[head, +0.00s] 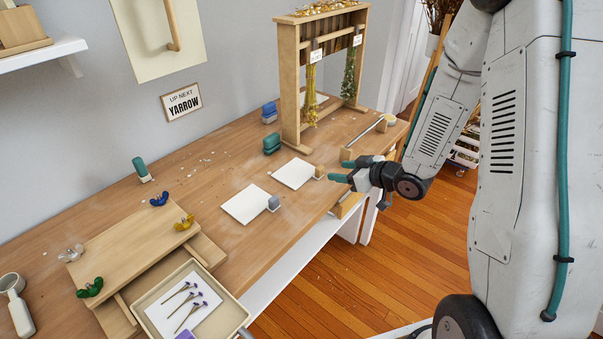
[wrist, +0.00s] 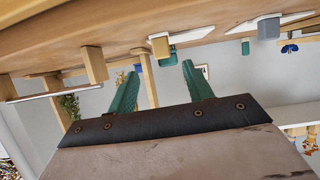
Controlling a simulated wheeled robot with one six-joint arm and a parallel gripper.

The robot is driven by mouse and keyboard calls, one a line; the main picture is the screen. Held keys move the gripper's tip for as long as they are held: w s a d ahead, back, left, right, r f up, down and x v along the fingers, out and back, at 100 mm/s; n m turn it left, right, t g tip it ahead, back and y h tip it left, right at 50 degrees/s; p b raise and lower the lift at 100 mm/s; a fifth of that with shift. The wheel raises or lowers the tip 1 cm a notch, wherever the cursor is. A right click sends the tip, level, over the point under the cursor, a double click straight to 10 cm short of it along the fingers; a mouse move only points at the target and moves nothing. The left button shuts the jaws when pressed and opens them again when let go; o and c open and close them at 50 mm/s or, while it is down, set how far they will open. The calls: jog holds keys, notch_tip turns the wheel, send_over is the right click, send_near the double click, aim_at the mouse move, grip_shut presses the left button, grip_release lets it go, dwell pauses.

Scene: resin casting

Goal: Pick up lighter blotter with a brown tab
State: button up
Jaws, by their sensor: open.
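Two white blotters lie flat on the wooden bench in the head view. One blotter (head: 294,173) has a small brown tab (head: 319,172) at its right end. The other blotter (head: 246,204), to the front left, has a grey tab (head: 273,203). I cannot tell a clear difference in lightness. My gripper (head: 342,171) is open and empty, just right of the brown tab and apart from it. In the upside-down wrist view, the brown tab (wrist: 160,47) shows beyond and between my green fingertips (wrist: 158,70); the grey tab (wrist: 268,28) is farther right.
A wooden rack (head: 290,85) with hanging dried bunches stands behind. Green stampers and a blue block sit near it. A wooden holder with a rod (head: 365,138) lies close to my gripper. A tray (head: 150,298) with purple flowers is at the front left. Bench around the blotters is clear.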

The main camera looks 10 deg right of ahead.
aim_at(322, 170)
jog(key=shift+a+f+y, duration=0.25)
jog(key=shift+y, duration=0.05)
jog(key=shift+w+a+f, duration=0.15)
jog(key=shift+w+a, duration=0.05)
jog(key=shift+a, duration=0.05)
jog(key=x, duration=0.7)
jog(key=shift+w+d, duration=0.2)
jog(key=c, duration=1.1)
